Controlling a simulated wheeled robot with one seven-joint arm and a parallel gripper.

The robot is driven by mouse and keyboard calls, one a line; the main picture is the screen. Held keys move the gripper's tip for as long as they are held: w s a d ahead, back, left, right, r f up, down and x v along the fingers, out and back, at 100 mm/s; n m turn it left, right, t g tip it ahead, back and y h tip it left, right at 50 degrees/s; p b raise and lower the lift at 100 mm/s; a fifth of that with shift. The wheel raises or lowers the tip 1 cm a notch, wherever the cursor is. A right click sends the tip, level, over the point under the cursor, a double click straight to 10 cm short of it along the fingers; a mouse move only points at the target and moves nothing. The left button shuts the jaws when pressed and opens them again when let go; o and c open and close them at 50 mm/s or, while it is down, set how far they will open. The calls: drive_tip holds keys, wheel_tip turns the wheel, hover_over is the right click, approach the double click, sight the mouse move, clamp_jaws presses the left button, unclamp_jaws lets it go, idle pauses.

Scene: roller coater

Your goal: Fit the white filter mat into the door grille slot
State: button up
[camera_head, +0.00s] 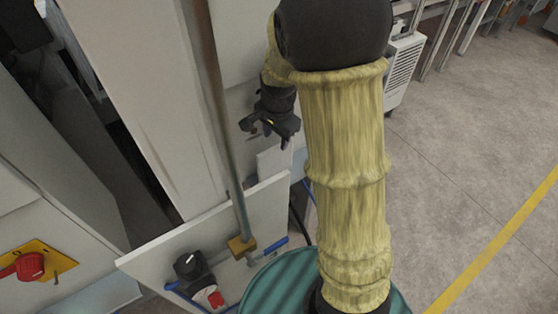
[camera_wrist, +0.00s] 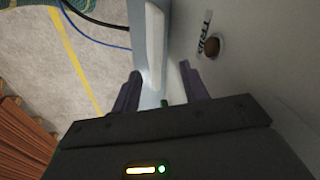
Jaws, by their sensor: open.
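My gripper (camera_head: 268,136) hangs at the end of the arm close to the pale cabinet front; its fingers also show in the wrist view (camera_wrist: 160,78). It is open. A white upright strip (camera_wrist: 155,45), which looks like an edge of the white filter mat, lies ahead and in line with the gap between the fingers. I cannot tell whether the fingers reach around it. In the head view a pale panel (camera_head: 273,166) below the gripper may be the same mat. The door grille slot cannot be made out in either view.
A pale panel wall (camera_wrist: 245,70) with a brown round button (camera_wrist: 212,46) marked "TRIP" stands right of the fingers. A vertical pipe (camera_head: 216,110) with a blue-handled valve (camera_head: 268,250) stands left of my arm. A red switch (camera_head: 30,266) is far left. Floor at right is open.

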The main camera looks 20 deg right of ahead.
sight(275, 147)
drive_tip(key=shift+w+f+p, duration=0.15)
drive_tip(key=shift+f+p, duration=0.2)
drive_tip(key=shift+f, duration=0.85)
drive_tip(key=shift+w+f+p, duration=0.1)
drive_tip(key=shift+f+p, duration=0.25)
drive_tip(key=shift+f, duration=0.8)
drive_tip(key=shift+a, duration=0.1)
